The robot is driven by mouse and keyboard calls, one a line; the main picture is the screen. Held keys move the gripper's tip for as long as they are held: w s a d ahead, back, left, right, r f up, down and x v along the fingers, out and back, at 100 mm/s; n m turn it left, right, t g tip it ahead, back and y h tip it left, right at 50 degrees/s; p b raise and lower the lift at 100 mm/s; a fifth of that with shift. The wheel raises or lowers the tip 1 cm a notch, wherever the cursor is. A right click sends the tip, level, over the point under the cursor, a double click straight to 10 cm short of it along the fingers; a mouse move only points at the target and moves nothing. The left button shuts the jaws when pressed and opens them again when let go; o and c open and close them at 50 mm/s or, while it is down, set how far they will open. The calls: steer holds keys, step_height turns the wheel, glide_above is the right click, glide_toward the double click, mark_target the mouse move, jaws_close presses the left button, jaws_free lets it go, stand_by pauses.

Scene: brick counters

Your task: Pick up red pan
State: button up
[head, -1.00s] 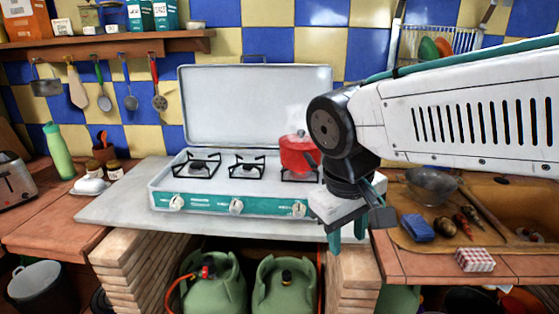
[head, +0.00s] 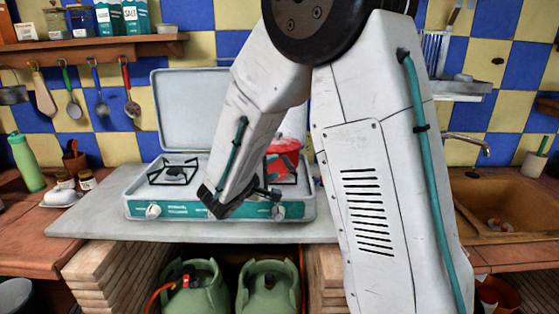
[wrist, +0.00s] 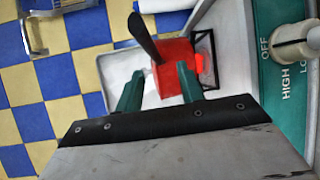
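The red pan (head: 289,148) sits on the right burner of the white and teal gas stove (head: 180,209); my arm partly covers it in the head view. In the wrist view the red pan (wrist: 172,84) lies just beyond my fingertips, with its dark handle (wrist: 144,38) pointing up and left. My gripper (wrist: 161,72) is open, its two teal fingers apart at the near side of the pan. Whether a finger touches the pan I cannot tell. In the head view my gripper is mostly hidden behind my arm.
The raised stove lid (head: 188,105) stands behind the burners. Green gas cylinders (head: 268,288) stand below. A sink (head: 510,205) is at the right. The left burner (head: 174,172) is empty.

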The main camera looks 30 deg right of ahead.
mark_target(285, 157)
steer(key=x, duration=0.7)
steer(key=shift+s+d+r, duration=0.1)
steer(key=shift+d+r, duration=0.2)
steer(key=shift+c, duration=0.4)
jaws_close()
